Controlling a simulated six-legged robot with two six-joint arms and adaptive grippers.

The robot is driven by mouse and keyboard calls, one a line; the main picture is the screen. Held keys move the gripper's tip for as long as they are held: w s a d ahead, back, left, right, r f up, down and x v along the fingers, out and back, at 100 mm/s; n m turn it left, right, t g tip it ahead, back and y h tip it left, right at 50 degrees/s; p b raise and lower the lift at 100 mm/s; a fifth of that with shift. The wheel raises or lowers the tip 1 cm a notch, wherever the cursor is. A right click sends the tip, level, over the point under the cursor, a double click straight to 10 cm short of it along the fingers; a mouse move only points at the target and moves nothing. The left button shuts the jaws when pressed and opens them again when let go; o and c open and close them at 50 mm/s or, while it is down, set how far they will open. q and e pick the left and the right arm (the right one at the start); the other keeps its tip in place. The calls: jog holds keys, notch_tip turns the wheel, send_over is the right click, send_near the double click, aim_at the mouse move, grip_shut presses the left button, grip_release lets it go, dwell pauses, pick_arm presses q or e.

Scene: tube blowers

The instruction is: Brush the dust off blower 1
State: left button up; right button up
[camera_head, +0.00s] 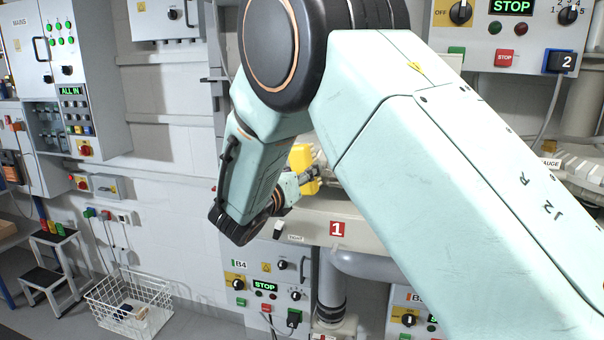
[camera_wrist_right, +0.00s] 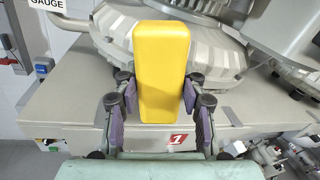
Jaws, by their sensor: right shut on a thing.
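My right gripper (camera_wrist_right: 153,105) is shut on a yellow block-shaped brush (camera_wrist_right: 160,70). Its bristles do not show. In the head view the yellow brush (camera_head: 302,158) and the gripper (camera_head: 308,180) show small beside my large right arm, which hides much of the scene. Blower 1 (camera_wrist_right: 110,60) is a grey ribbed casing right behind the brush in the wrist view. It stands on a pale base with a red label "1" (camera_head: 337,229). I cannot tell whether the brush touches the casing or where dust lies. My left gripper is not in view.
Panel B4 (camera_head: 268,284), reading STOP, is below the base. A grey pipe (camera_head: 375,264) runs beneath it. A white wire basket (camera_head: 128,303) and a step stool (camera_head: 48,262) stand on the floor at left. Another blower (camera_wrist_right: 285,35) is at the right.

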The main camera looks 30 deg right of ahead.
jog(key=shift+s+d+f, duration=0.1)
jog(key=shift+s+d, duration=0.3)
jog(key=shift+s, duration=0.45)
jog(key=shift+s+d, duration=0.4)
jog(key=shift+s, duration=0.45)
jog(key=shift+s+d+b, duration=0.45)
jog(key=shift+s+d, duration=0.2)
jog(key=shift+s, duration=0.25)
jog(key=shift+s+d, duration=0.25)
jog(key=shift+s, duration=0.4)
jog(key=shift+w, duration=0.1)
jog(key=shift+w+a, duration=0.4)
jog(key=shift+w, duration=0.35)
jog(key=shift+w+a, duration=0.4)
jog(key=shift+w, duration=0.3)
jog(key=shift+w+a, duration=0.4)
jog(key=shift+w, duration=0.35)
jog(key=shift+w+a, duration=0.3)
jog(key=shift+w, duration=0.25)
jog(key=shift+w+a, duration=0.25)
jog(key=shift+w, duration=0.25)
jog(key=shift+s, duration=0.15)
